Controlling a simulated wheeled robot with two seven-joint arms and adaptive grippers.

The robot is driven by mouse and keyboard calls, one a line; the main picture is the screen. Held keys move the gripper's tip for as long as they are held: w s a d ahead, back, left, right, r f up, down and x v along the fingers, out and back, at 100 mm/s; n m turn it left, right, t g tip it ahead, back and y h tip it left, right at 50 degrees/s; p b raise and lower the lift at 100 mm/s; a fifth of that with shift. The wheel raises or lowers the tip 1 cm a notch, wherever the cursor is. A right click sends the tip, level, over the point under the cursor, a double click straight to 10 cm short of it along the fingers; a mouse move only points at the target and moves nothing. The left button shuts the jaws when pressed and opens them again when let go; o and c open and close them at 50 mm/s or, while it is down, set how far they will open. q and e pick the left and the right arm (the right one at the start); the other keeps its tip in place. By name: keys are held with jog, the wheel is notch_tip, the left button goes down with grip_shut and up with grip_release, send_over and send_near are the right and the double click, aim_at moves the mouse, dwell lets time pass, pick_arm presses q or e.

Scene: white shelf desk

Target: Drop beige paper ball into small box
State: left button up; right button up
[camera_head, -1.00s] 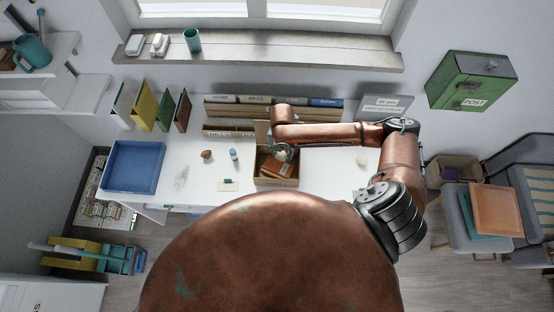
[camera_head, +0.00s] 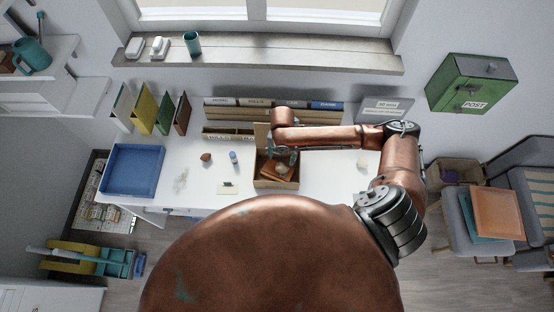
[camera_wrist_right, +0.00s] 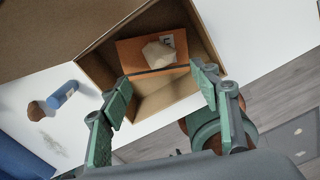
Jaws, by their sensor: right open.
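The small box (camera_head: 289,184) is an open brown cardboard box on the white desk, and it also shows in the wrist view (camera_wrist_right: 160,102). The beige paper ball (camera_wrist_right: 158,55) lies inside it, on top of an orange-brown flat item (camera_wrist_right: 130,53) with a dark band. My right gripper (camera_wrist_right: 163,82) is open and empty above the box, with its fingers apart and clear of the ball. In the head view the right gripper (camera_head: 284,153) is small and partly hidden by its own arm. My left gripper is not in view.
A blue tray (camera_head: 133,170) sits at the desk's left.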

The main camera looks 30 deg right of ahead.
notch_tip(320, 180, up, 12)
dwell(0.4)
jog(key=shift+f, duration=0.1)
